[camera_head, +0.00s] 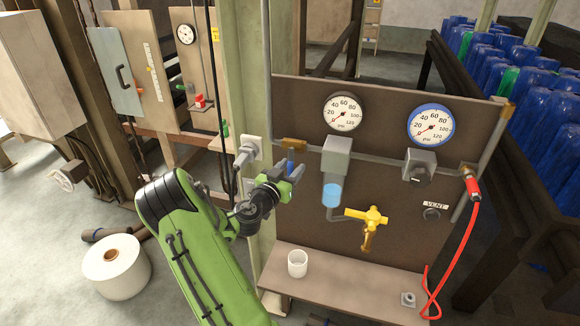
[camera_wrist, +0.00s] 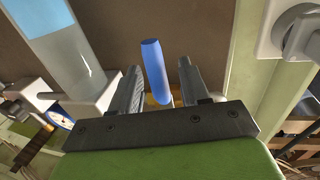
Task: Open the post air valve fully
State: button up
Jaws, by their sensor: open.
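The valve with a brass body (camera_head: 294,144) sits on the grey pipe at the board's left edge. Its blue lever (camera_head: 291,162) hangs down, across the level pipe. My gripper (camera_head: 284,178) is open beside the lever's lower part. In the wrist view the blue lever (camera_wrist: 155,70) shows between the two fingers of my gripper (camera_wrist: 159,78), with gaps on both sides. A bit of brass shows behind it, mostly hidden. I cannot tell whether the lever touches a finger.
Two gauges, white (camera_head: 343,112) and blue-rimmed (camera_head: 431,124), have needles pointing low left. A filter bowl (camera_head: 332,195) and yellow tap (camera_head: 368,218) are right of my gripper. A socket with a plug (camera_head: 249,149) is left. A white cup (camera_head: 297,263) stands on the shelf (camera_head: 345,285).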

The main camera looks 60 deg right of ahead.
jog(key=shift+c, duration=0.2)
grip_shut()
jog(key=shift+s+f+b, duration=0.1)
jog(key=shift+b, duration=0.25)
jog(key=s+r+n+t+h+b, duration=0.2)
jog(key=s+r+n+b, duration=0.2)
jog(key=n, duration=1.2)
jog(key=shift+s+d+t+b, duration=0.4)
jog(key=shift+s+b, duration=0.2)
jog(key=shift+b, duration=0.4)
jog(key=shift+r+n, duration=0.15)
jog(key=shift+n, duration=0.25)
